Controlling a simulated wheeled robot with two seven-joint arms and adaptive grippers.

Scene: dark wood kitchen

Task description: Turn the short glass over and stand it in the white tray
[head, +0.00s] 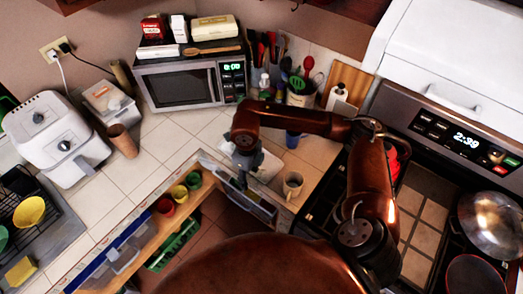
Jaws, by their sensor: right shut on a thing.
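My right gripper (243,178) hangs fingers-down near the counter's front edge, at the end of the brown arm that comes in from the right. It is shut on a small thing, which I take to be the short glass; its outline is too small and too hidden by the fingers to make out. The white tray (268,167) seems to be the pale flat shape on the counter just behind and right of the gripper, partly covered by it. My left gripper is out of view.
A mug (293,186) stands right of the tray, and a blue cup (292,138) behind it. The microwave (181,88) stands at the back. An open shelf space with coloured cups (180,193) lies below the front edge. Tiled counter (157,147) is clear left of the gripper.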

